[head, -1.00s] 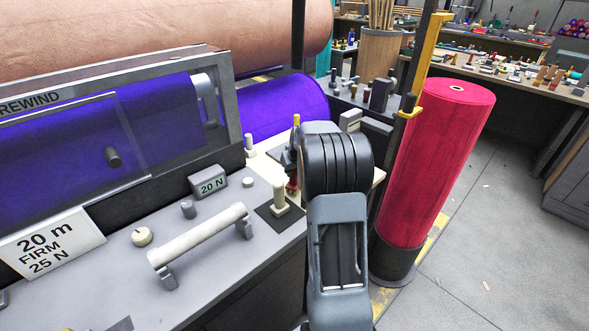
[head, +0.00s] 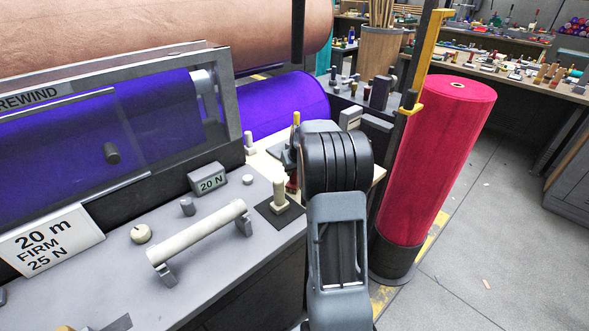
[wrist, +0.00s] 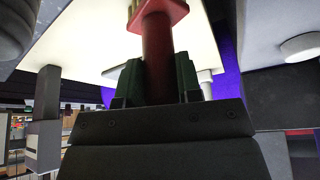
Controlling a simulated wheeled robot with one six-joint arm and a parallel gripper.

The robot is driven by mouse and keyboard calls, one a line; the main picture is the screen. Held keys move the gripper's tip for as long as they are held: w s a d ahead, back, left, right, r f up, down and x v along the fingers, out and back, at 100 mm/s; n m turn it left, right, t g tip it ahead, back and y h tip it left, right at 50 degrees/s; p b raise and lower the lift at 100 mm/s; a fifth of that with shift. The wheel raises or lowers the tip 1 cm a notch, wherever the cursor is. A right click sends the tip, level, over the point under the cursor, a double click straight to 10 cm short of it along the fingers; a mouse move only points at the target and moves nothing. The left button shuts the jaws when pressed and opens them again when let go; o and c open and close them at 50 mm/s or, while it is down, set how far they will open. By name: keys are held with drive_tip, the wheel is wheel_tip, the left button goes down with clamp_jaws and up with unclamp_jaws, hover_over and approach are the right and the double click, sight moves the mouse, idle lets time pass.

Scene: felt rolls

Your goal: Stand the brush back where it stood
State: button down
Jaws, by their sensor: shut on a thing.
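The brush (wrist: 157,50) has a red handle and a wider red collar with a pale yellowish end in the wrist view. My gripper (wrist: 160,82) is shut on the handle, with green pads on either side. The brush's end points toward a pale board (wrist: 90,35); I cannot tell whether it touches. In the head view my gripper (head: 291,156) is mostly hidden behind my arm. A bit of the brush's red (head: 291,185) shows below it. The board (head: 263,168) shows there beside the purple roll.
A cream post on a dark square plate (head: 268,212) stands close in front of my gripper. A tall red roll (head: 432,165) stands at right, with open floor beyond.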

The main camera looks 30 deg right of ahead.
drive_tip(key=shift+f, duration=0.1)
drive_tip(key=c, duration=0.7)
unclamp_jaws()
drive_tip(key=v, duration=1.3)
drive_tip(key=shift+s+a+r, duration=0.1)
drive_tip(key=shift+s+r, duration=0.15)
drive_tip(key=shift+r, duration=0.1)
